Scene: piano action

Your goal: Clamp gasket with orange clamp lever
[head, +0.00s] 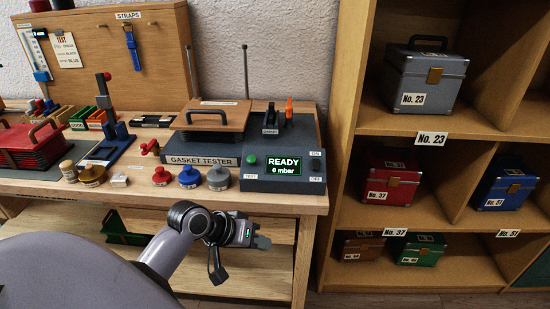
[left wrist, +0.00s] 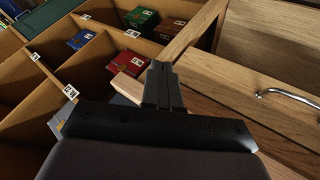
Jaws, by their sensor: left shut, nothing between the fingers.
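The gasket tester (head: 206,160) is a grey box at the right end of the bench. Its display (head: 284,173) reads "READY 0 mbar". The orange clamp lever (head: 289,108) stands upright at the tester's back right, beside a black upright part with a small label in front. A brown lid (head: 211,117) with a dark handle lies on the tester's left part. I cannot make out a gasket under it. My left gripper (head: 262,242) is below and in front of the bench edge, apart from the tester. Its fingers are together and empty in the left wrist view (left wrist: 162,88). My right gripper is not in view.
Colored knobbed weights (head: 189,177) line the bench front. A green button (head: 251,160) is left of the display. A wooden shelf (head: 340,120) with labeled boxes stands close to the right. The lower bench shelf (head: 170,265) is behind my left arm.

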